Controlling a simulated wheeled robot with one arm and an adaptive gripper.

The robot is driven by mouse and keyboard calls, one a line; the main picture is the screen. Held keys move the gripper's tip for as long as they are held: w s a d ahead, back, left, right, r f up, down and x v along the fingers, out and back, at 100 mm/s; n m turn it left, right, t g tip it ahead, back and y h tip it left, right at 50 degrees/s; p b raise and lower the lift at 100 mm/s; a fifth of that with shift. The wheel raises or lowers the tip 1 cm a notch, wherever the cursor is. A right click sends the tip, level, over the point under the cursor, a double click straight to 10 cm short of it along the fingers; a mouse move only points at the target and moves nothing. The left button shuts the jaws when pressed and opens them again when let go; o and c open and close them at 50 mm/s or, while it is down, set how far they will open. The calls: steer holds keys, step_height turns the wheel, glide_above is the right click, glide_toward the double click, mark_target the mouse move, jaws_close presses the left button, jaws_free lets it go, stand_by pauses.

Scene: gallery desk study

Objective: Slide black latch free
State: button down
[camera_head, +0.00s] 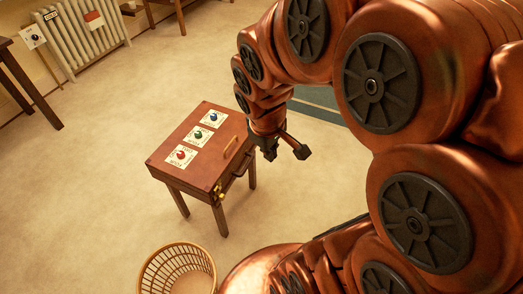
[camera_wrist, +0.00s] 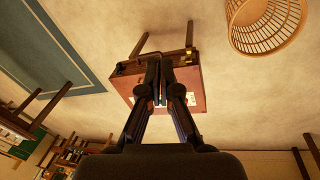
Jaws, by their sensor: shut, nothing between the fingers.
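A small reddish-brown desk (camera_head: 207,144) stands on the floor in the head view. A dark shape at its right side edge (camera_head: 241,164) may be the black latch, but it is too small to be sure. My gripper (camera_head: 268,152) is just right of the desk in the head view, apart from the dark shape. In the wrist view my gripper (camera_wrist: 161,80) is shut and empty, its fingers in front of the desk (camera_wrist: 190,88) and hiding its middle.
A brass fitting (camera_head: 219,189) is at the near corner. A wicker basket (camera_head: 177,270) stands in front; floor to the left is clear.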

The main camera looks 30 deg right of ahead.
steer(key=w+d+f+n+t+b, duration=0.45)
steer(key=w+d+f+b, duration=0.3)
steer(key=w+f, duration=0.45)
steer(key=w+d+f+n+t+b, duration=0.3)
steer(key=w+d+f+n+b, duration=0.35)
steer(key=w+d+f, duration=0.4)
step_height(320, 180, down, 19)
steer(key=s+d+n+t+y+b, duration=0.1)
steer(key=n+t+y+b, duration=0.6)
steer(key=b, duration=0.7)
steer(key=shift+d+n+t, duration=0.3)
steer(key=shift+t, duration=0.45)
